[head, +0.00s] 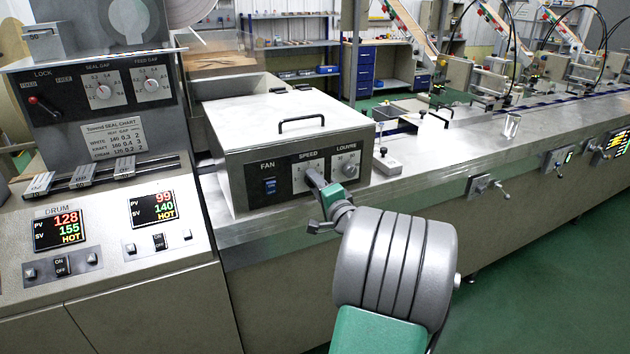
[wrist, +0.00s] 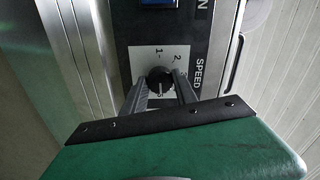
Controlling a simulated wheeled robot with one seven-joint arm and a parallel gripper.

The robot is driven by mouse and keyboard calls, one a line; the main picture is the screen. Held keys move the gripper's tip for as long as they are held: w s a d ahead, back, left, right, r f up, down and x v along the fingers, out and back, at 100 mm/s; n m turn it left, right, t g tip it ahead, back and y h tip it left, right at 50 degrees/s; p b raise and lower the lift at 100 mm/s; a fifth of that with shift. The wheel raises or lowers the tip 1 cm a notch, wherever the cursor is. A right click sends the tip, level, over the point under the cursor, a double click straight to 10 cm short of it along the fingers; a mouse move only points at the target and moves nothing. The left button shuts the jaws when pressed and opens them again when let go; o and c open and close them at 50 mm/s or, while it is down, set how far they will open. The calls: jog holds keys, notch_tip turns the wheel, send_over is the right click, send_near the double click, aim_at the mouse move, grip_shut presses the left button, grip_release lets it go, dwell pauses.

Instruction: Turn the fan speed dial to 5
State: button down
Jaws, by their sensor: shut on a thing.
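The fan speed dial (wrist: 159,80) is a small dark round knob on a white plate under the label SPEED. In the wrist view my gripper (wrist: 160,88) has one finger on each side of the knob and is shut on it. The numbers 1 and 2 show on the plate beyond the knob; the other numbers are mostly hidden by the fingers. A light mark shows on the knob, but its exact setting is hard to read. In the head view my gripper (head: 316,180) reaches the SPEED panel and hides the dial.
The dial is on the front of a metal box (head: 262,182) with a handle on its lid. A blue FAN switch (head: 270,186) is left of the dial and a LOUVRE knob (head: 348,170) is right of it. A small grey block (head: 387,163) stands on the bench to the right.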

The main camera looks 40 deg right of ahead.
jog(key=shift+m, duration=0.4)
jog(key=c, duration=1)
grip_release()
jog(key=shift+o, duration=0.2)
jog(key=b+v, duration=0.1)
jog(key=v, duration=0.6)
jog(key=shift+s, duration=0.4)
jog(key=shift+a, duration=0.15)
